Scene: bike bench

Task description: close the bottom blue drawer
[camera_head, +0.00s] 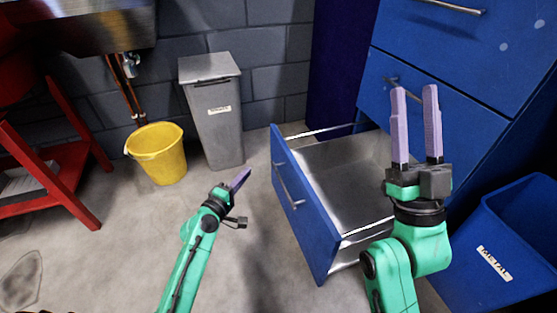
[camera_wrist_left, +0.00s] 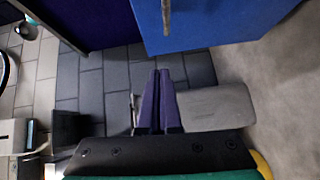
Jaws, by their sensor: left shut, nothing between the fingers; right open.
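The bottom blue drawer (camera_head: 293,203) is pulled far out of the blue cabinet (camera_head: 428,79). Its grey metal inside is visible and looks empty. A silver handle (camera_head: 289,189) runs along its front. My left gripper (camera_head: 243,176) is shut and empty, in front of the drawer and to the left of its front panel, apart from it. In the left wrist view its purple fingers (camera_wrist_left: 158,92) are together, and a blue front with a handle (camera_wrist_left: 215,22) shows at the top. My right gripper (camera_head: 414,92) is open and empty, in front of the cabinet, and hides part of it.
A grey lidded bin (camera_head: 214,118) and a yellow bucket (camera_head: 158,154) stand by the block wall at the back left. A red stand (camera_head: 62,190) is at the far left. A blue bin marked METAL (camera_head: 510,245) is at the right. The floor left of the drawer is clear.

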